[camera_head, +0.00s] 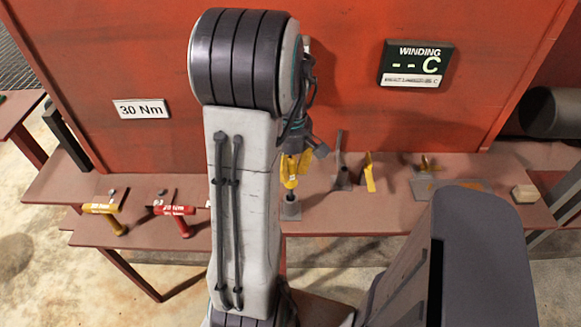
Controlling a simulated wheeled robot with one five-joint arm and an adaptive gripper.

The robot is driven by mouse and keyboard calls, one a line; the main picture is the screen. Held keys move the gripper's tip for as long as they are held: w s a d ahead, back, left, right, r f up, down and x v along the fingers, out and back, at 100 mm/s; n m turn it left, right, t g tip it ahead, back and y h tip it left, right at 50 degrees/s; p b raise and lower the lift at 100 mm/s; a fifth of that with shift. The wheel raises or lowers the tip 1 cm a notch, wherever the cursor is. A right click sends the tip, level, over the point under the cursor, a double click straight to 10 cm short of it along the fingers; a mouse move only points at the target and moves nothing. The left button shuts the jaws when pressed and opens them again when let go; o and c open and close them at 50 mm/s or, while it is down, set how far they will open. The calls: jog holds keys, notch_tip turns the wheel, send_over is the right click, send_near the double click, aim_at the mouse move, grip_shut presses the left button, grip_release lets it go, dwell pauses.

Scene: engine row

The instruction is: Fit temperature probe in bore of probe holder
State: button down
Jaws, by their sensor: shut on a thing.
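My gripper (297,160) hangs in front of the red housing, just right of my upper arm link, partly hidden by its own dark parts. It is shut on a yellow thing (289,181), which appears to be the temperature probe and points downward. Directly below it on the ledge is a small grey block (291,211), which looks like the probe holder. A short dark part shows between the yellow thing and the block. I cannot tell whether the tip is in the bore, above it or beside it.
A display (416,64) on the red housing reads "WINDING --C"; a sign (140,109) reads "30 Nm". Yellow-handled (101,209) and red-handled (172,210) tools lie left. A grey upright bracket (341,172), a yellow piece (368,173) and a flat plate (450,188) stand right.

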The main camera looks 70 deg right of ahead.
aim_at(290, 184)
jog(key=shift+f+b, duration=2.4)
jog(key=shift+f, duration=0.55)
jog(key=c, duration=1)
grip_release()
jog(key=shift+r, duration=0.1)
notch_tip(290, 184, up, 12)
jog(key=shift+d+f, duration=0.1)
jog(key=shift+d, duration=0.05)
